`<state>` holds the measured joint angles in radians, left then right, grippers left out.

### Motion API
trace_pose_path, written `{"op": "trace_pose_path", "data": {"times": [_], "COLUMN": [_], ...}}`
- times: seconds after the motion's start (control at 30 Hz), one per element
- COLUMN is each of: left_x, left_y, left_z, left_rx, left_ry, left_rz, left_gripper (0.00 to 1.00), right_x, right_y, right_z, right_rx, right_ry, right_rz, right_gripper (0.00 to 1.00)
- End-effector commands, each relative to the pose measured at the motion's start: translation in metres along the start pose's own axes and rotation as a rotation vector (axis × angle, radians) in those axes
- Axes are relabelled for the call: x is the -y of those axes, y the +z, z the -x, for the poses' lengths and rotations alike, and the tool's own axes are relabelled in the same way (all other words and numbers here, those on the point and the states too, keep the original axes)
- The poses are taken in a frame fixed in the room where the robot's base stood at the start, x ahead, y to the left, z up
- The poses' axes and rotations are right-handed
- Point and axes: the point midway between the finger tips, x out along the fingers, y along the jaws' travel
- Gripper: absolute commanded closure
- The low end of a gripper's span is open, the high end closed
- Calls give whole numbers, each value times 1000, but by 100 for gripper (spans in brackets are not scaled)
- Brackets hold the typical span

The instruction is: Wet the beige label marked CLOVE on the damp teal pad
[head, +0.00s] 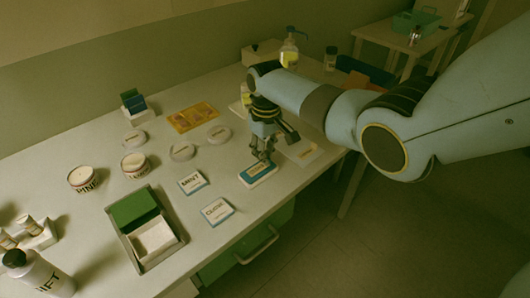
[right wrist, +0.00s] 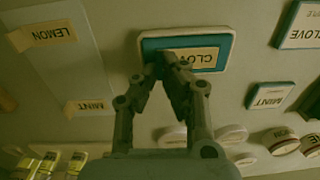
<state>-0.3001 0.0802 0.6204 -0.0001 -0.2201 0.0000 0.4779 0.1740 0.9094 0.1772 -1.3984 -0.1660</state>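The beige CLOVE label (right wrist: 205,58) lies over the damp teal pad (right wrist: 228,41) in the right wrist view, its last letters partly hidden by my fingers. In the head view the pad (head: 262,178) sits near the table's front edge, under my right gripper (head: 262,160). In the right wrist view the right gripper (right wrist: 168,58) has its fingertips together at the label's left end, apparently pinching it. Whether the label presses on the pad is hard to tell. My left gripper is not in view.
A pale sheet with LEMON (right wrist: 53,36) and MINT (right wrist: 86,106) labels lies beside the pad. MINT (head: 193,182) and CLOVE (head: 217,211) boxes stand left of it. A grey tray with a green block (head: 133,207), tins and round lids are farther left. Bottles stand behind my arm.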

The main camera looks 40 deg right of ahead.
Motion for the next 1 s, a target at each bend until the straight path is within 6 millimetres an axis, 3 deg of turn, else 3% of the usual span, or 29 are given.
{"op": "trace_pose_path", "data": {"times": [0.6,1.0], "left_x": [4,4], "left_y": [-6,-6], "left_z": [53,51], "left_rx": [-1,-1], "left_ry": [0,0], "left_rz": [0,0], "left_gripper": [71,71], "right_x": [1,1], "right_y": [0,0], "right_z": [50,69], "right_rx": [2,1], "right_ry": [-1,0], "right_rz": [0,-1], "right_gripper": [100,100]}}
